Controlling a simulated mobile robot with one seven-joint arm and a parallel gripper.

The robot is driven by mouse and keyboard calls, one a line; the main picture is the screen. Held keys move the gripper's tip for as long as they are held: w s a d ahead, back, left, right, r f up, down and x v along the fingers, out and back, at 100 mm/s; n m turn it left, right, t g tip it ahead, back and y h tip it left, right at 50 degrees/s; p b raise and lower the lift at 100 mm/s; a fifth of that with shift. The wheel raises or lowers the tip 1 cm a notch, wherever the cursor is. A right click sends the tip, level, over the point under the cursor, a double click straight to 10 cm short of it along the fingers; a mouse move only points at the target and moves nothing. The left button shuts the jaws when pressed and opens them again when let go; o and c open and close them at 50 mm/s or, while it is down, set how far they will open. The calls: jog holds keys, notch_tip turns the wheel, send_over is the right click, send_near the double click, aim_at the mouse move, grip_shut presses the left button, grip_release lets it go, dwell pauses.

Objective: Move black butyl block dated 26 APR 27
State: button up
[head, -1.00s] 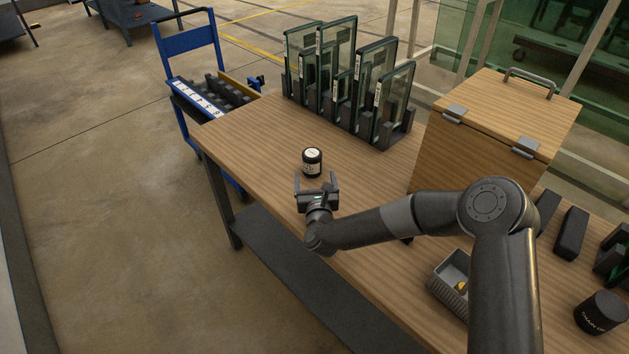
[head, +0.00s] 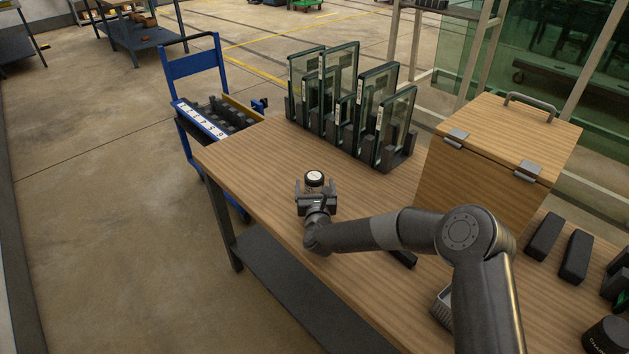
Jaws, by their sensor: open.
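My gripper (head: 316,188) is open at the left part of the wooden table. A small black cylinder with a white label and pale top (head: 314,179) stands upright between or just beyond its fingers; I cannot tell whether they touch it. No date can be read on it, so I cannot tell whether it is the butyl block. Two long black blocks (head: 543,235) (head: 576,256) lie at the right of the table, apart from the gripper, with no readable date.
Glass panes in a dark rack (head: 400,157) stand at the table's back. A hinged wooden box (head: 490,170) is right of it. A blue cart with numbered slots (head: 202,121) stands beyond the left edge. A grey bin (head: 441,308) is partly hidden by my arm.

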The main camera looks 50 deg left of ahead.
jog(key=shift+x, duration=1.7)
jog(key=shift+c, duration=0.5)
jog(key=c, duration=1.1)
jog(key=shift+d, duration=10)
jog(key=shift+c, duration=0.2)
jog(key=o, duration=1.2)
jog(key=shift+o, duration=0.2)
jog(key=v, duration=1.1)
